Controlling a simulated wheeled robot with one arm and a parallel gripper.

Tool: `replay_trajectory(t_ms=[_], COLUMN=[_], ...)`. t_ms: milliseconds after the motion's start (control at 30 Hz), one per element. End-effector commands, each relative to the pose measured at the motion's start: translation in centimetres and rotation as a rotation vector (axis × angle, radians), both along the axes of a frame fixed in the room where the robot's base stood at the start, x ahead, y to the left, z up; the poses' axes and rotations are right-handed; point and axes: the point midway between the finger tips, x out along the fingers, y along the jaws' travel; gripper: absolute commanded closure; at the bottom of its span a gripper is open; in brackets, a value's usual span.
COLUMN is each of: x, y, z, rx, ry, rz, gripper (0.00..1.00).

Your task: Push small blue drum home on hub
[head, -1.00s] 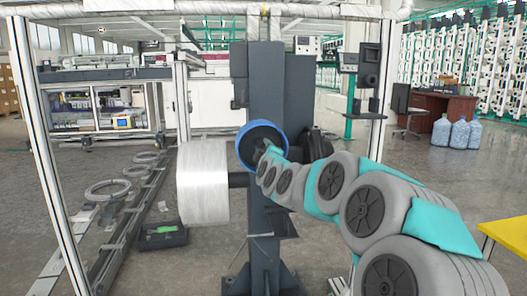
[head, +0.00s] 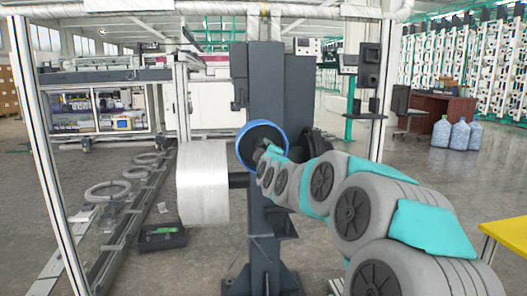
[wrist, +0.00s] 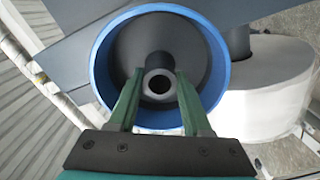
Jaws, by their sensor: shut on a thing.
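The small blue drum (head: 243,137) is on the near side of the dark grey column, right of a large silver-white drum (head: 203,184). In the wrist view its blue rim (wrist: 101,65) surrounds a dark inside, with a round grey hub end (wrist: 158,82) showing in the middle. My gripper (head: 266,152) reaches into the drum's open face. In the wrist view my gripper (wrist: 159,92) has its two green fingers on either side of the centre, shut on the drum. The fingertips' contact and the drum's far side are hidden, so I cannot tell how deep it sits.
The dark grey column (head: 265,85) stands right behind the drum. A black wheel-like part (head: 318,141) sits to its right. Pale frame posts (head: 45,150) stand left and right. A yellow table (head: 508,232) is at the right edge. Rings lie on the floor at left.

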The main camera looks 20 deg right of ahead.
Motion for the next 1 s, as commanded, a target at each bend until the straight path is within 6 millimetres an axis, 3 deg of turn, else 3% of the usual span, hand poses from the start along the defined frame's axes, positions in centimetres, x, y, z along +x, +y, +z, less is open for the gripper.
replay_trajectory(t_ms=[1000], x=[2.0], y=[-0.6], z=[0.2], rx=[-0.002], ry=[-0.004], rz=[-0.002], gripper=[1.0])
